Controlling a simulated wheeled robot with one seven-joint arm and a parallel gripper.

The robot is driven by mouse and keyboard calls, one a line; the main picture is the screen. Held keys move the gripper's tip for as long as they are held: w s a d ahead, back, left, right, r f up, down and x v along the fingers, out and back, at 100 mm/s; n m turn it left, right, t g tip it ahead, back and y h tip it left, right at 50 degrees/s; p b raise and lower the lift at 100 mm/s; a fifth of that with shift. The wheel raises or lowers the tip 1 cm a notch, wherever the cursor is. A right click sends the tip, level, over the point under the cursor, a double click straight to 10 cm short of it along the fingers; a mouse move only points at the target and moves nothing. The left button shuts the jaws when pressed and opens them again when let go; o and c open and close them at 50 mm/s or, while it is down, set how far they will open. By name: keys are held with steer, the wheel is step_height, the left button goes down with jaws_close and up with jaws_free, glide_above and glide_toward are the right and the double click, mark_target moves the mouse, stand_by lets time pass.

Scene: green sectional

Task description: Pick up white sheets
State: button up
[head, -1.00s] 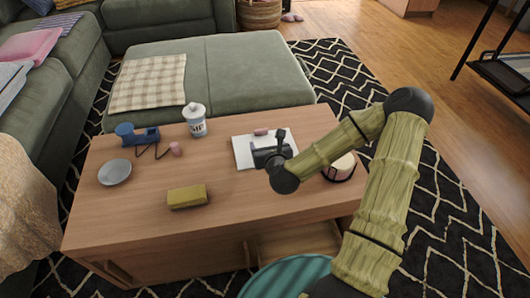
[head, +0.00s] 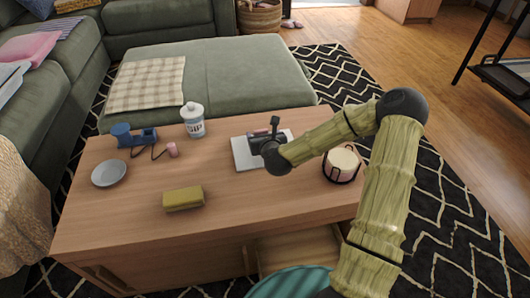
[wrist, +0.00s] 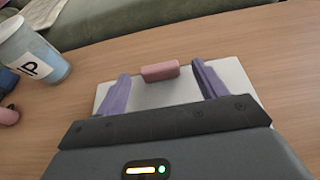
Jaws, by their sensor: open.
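The white sheets (head: 246,155) lie flat on the wooden coffee table, partly hidden behind my gripper in the head view. In the wrist view the white sheets (wrist: 150,95) lie ahead of and below my gripper, with a small pink block (wrist: 160,72) at their far edge. My gripper (wrist: 160,90) is open, with its two purple fingers apart over the sheets and nothing between them. In the head view my gripper (head: 268,140) is above the sheets. I cannot tell whether the fingertips touch them.
On the table (head: 130,225) are a yellow block (head: 183,198), a grey plate (head: 109,173), a blue device (head: 135,136) with a corded pink piece, a labelled canister (head: 193,120) and a pot (head: 341,165) at right. A green ottoman (head: 235,70) stands behind.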

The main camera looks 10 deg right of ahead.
steer(key=shift+w+f, duration=0.2)
steer(key=shift+w, duration=0.25)
steer(key=c, duration=1.2)
